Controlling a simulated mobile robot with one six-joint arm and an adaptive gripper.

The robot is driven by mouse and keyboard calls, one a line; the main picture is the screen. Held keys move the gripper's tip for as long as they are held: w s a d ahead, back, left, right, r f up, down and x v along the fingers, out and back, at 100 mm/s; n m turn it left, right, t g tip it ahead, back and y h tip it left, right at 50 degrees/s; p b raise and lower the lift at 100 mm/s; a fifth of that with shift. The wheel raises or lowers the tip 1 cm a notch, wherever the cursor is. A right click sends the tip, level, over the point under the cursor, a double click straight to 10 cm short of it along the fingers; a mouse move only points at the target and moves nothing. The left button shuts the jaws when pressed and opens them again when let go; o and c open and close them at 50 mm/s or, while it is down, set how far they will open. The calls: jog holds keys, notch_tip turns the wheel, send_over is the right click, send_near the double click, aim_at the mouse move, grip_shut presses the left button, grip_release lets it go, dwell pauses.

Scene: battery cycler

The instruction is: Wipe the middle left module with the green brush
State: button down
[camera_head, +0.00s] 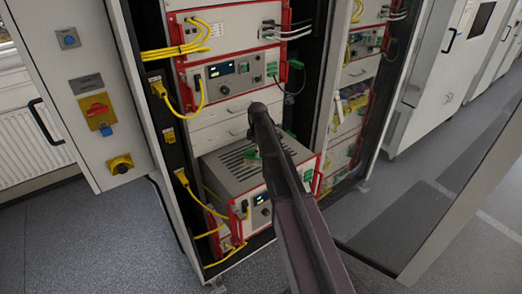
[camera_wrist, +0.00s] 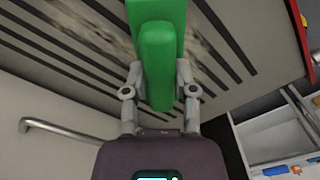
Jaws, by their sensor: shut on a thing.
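My gripper (camera_wrist: 160,78) is shut on the green brush (camera_wrist: 160,65), with one finger on each side of it in the wrist view. The brush is over the slotted grey top of a module (camera_wrist: 245,100); I cannot tell if it touches. Grey-brown dirt (camera_wrist: 92,28) marks the top on both sides of the brush. In the head view this module (camera_head: 222,163) sticks out of the left rack, below a closed drawer. A bit of the green brush (camera_head: 250,154) shows beside my arm, which hides my gripper and part of the module.
Above stands another red-edged module (camera_head: 223,82) with a lit display. Yellow cables (camera_head: 204,207) hang along the rack's left side. A drawer handle (camera_wrist: 62,130) is close at left in the wrist view. An open cabinet door (camera_head: 450,190) stands at right.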

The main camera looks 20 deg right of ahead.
jog(key=shift+s+a, duration=0.2)
jog(key=shift+a, duration=0.4)
jog(key=shift+s+a+f, duration=0.1)
jog(key=shift+s+a, duration=0.25)
jog(key=shift+a, duration=0.45)
jog(key=shift+s+a, duration=0.3)
jog(key=shift+a, duration=0.5)
jog(key=shift+a, duration=0.1)
jog(key=shift+s+a, duration=0.25)
jog(key=shift+a, duration=0.55)
jog(key=shift+s+a, duration=0.25)
jog(key=shift+a, duration=0.5)
jog(key=shift+w, duration=0.1)
jog(key=shift+w+a, duration=0.2)
jog(key=shift+w, duration=0.3)
